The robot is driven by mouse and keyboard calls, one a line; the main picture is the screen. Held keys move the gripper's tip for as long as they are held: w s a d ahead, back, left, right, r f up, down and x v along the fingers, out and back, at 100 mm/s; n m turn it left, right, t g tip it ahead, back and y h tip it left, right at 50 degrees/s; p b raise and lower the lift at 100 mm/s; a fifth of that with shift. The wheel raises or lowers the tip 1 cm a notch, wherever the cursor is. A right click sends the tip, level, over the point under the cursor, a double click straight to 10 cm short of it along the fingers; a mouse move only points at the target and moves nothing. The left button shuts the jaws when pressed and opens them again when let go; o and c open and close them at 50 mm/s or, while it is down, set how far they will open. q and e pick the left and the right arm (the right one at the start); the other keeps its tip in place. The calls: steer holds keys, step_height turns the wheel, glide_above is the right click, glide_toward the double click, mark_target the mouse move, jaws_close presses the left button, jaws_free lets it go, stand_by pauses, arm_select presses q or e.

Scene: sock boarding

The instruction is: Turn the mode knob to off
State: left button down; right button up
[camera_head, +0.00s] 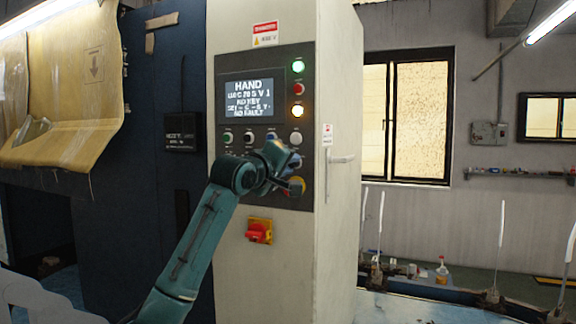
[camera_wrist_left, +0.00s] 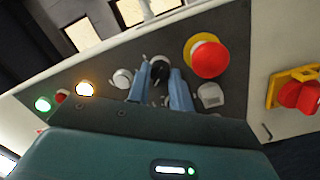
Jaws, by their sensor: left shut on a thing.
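The control panel (camera_head: 226,175) is on the front of a pale cabinet, and its screen (camera_head: 249,97) reads HAND on the top line. My left gripper (camera_head: 283,158) is at the panel's lower right and covers part of it. In the left wrist view a black knob (camera_wrist_left: 159,70) sits between the two blue fingers of my left gripper, which is shut on it. The knob's pointer and label are too small to read. My right gripper is not in view.
A red mushroom button (camera_wrist_left: 208,58) on a yellow ring is close beside the fingers, with a grey switch (camera_wrist_left: 210,95) near it. A pale round control (camera_wrist_left: 122,78) is on the other side. A red-and-yellow switch (camera_head: 259,231) is below the panel.

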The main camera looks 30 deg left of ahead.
arm_select(q)
steer(key=shift+r+m+g+y, duration=0.1)
steer(key=shift+m+g+y, duration=0.25)
steer(key=shift+m, duration=3.55)
steer(key=c, duration=1.3)
jaws_free()
steer(key=shift+o, duration=0.2)
steer(key=shift+s, duration=0.1)
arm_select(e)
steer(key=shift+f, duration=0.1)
arm_select(q)
steer(key=s+b, duration=0.4)
steer(key=s, duration=0.9)
steer(key=shift+r, duration=0.4)
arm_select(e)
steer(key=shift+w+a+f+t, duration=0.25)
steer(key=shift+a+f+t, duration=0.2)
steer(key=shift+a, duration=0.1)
